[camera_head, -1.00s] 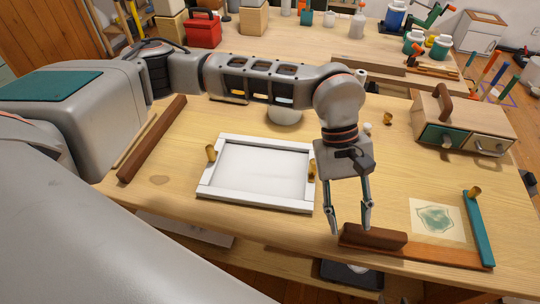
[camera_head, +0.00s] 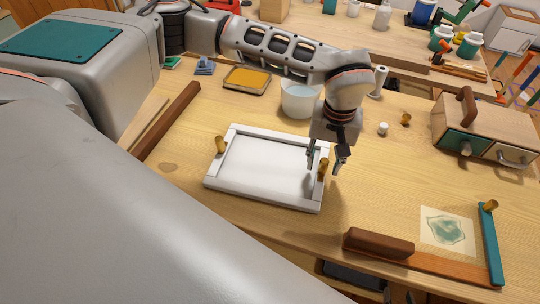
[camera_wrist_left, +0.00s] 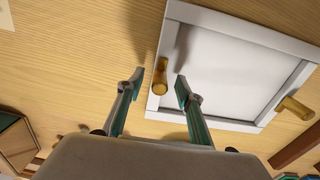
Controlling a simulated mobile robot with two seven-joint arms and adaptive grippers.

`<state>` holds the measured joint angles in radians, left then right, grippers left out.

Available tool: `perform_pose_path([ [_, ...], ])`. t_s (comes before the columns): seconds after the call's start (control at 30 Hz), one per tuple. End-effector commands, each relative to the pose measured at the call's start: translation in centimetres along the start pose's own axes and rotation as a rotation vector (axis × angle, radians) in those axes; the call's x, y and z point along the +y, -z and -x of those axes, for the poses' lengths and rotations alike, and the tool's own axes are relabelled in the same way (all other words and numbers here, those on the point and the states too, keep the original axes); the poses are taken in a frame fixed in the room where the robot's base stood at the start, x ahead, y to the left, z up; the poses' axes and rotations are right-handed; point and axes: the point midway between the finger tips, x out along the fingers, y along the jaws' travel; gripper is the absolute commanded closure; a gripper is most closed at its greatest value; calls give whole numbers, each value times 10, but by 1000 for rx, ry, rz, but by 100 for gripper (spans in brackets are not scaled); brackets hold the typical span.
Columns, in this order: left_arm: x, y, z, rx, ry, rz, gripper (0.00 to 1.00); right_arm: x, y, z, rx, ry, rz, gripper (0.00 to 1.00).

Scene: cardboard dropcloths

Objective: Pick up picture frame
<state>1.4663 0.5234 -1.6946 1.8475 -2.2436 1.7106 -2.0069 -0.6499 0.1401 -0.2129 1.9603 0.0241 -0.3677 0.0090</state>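The white picture frame (camera_head: 232,187) lies flat on the wooden table, with a pale inner panel. A brass peg (camera_head: 220,145) stands on its left side and another brass peg (camera_head: 323,168) on its right side. My left gripper (camera_head: 325,166) is open over the frame's right side. In the left wrist view, my open fingers (camera_wrist_left: 160,84) are on either side of a brass peg (camera_wrist_left: 160,78) at the edge of the frame (camera_wrist_left: 225,124), with gaps visible. I cannot tell the exact height of the fingertips. My right gripper is not in view.
A white bowl (camera_head: 299,100) stands behind the frame. A drawer box (camera_head: 485,125) is at the right. A dark wooden bar (camera_head: 170,120) lies left.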

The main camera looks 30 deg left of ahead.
Motion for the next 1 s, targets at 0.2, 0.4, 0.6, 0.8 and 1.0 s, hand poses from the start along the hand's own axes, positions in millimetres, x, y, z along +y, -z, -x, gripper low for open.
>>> perform_pose_path([
  [0.2, 0, 0, -12, 0, -1, 0, 64, 0, 0, 0, 0, 0, 0, 67],
  [0.4, 0, 0, -12, 0, -1, 0, 74, 0, 1, 0, 1, 0, 0, 67],
  [0.6, 0, 0, -12, 0, -1, 0, 100, 0, 1, 0, 2, 0, 0, 67],
  [0.8, 0, 0, -11, 0, -1, 0, 100, 0, 2, 0, 4, -1, 0, 67],
  [1.0, 0, 1, -4, 2, -2, 0, 100, 1, 3, 0, 4, -1, 0, 67],
])
